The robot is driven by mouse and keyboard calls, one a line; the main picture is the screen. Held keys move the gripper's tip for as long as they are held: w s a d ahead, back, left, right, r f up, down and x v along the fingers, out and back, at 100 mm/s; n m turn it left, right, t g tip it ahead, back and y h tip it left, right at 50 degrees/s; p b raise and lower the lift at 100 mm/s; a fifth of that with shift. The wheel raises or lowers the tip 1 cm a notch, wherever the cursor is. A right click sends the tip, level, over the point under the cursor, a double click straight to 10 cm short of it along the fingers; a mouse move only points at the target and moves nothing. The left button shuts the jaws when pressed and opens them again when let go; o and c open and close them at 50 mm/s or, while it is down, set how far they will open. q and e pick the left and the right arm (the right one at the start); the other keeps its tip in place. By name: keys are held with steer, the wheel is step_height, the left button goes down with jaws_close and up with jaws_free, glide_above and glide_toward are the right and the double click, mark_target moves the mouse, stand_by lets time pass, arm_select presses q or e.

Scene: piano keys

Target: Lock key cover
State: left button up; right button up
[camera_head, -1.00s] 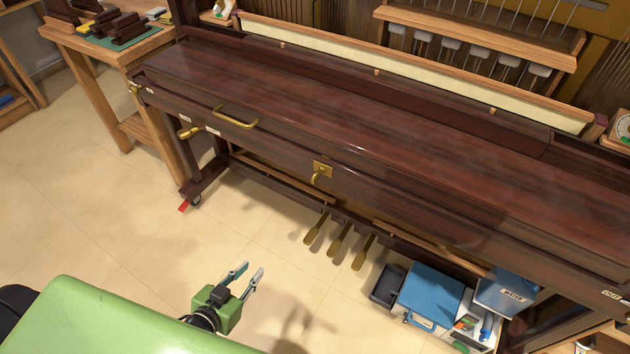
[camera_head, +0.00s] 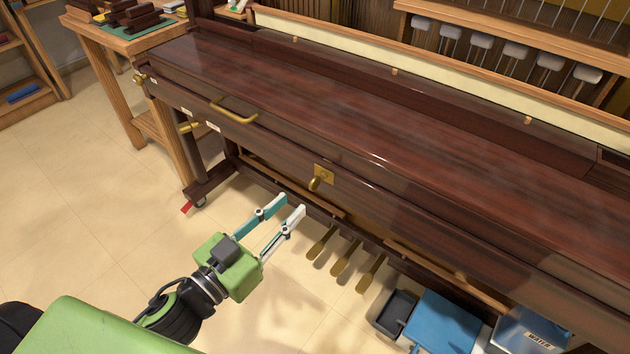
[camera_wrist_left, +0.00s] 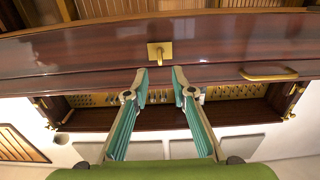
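The key cover (camera_head: 380,135) is a long dark red-brown wooden lid lying shut across the piano. A brass lock plate (camera_head: 325,171) with a brass lever (camera_head: 315,184) sits on the front rail below it; the lever points downward and toward the left. My left gripper (camera_head: 293,205) is open and empty, below and left of the lock, apart from it. In the left wrist view the lock plate (camera_wrist_left: 154,52) shows just beyond the gap between the two parted fingertips (camera_wrist_left: 160,76). My right gripper is not in view.
A brass handle (camera_head: 234,112) and another brass lever (camera_head: 190,127) are on the piano front, left of the lock. Brass pedals (camera_head: 345,257) stand below. A blue box (camera_head: 443,325) and a "WATER" container (camera_head: 530,335) are at the lower right. The floor at left is clear.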

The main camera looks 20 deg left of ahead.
mark_target(315, 189)
arm_select(q)
steer(key=x, duration=0.9)
steer(key=shift+w, duration=0.2)
jaws_close()
